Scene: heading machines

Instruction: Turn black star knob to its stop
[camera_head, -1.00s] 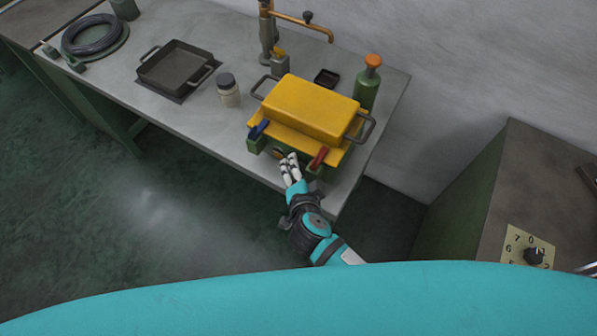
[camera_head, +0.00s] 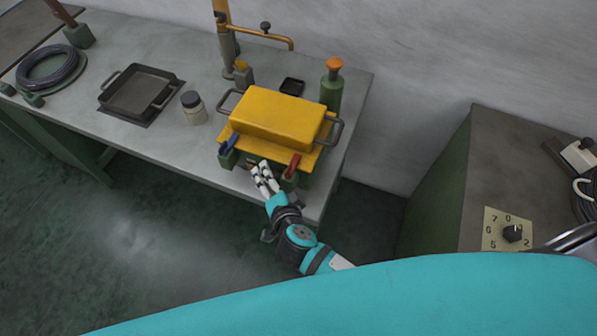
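A black knob (camera_head: 513,233) sits on a cream dial plate (camera_head: 494,240) with numbers, on the grey top of the green cabinet at the right. Its exact shape is too small to make out. My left gripper (camera_head: 263,178) is far from it, at the front edge of the workbench, close before the green base under a yellow box. Its pale fingers lie close together, and I cannot tell whether they hold anything. My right gripper is not clearly in view. A grey metal piece shows at the right edge, beside the dial plate, and I cannot tell what it is.
The workbench (camera_head: 190,150) carries the yellow box (camera_head: 278,117) with blue and red levers, a green bottle (camera_head: 331,90), a jar (camera_head: 194,108) and a black pan (camera_head: 138,92). A white device (camera_head: 578,156) and dark cable lie on the cabinet (camera_head: 480,150). A gap separates bench and cabinet.

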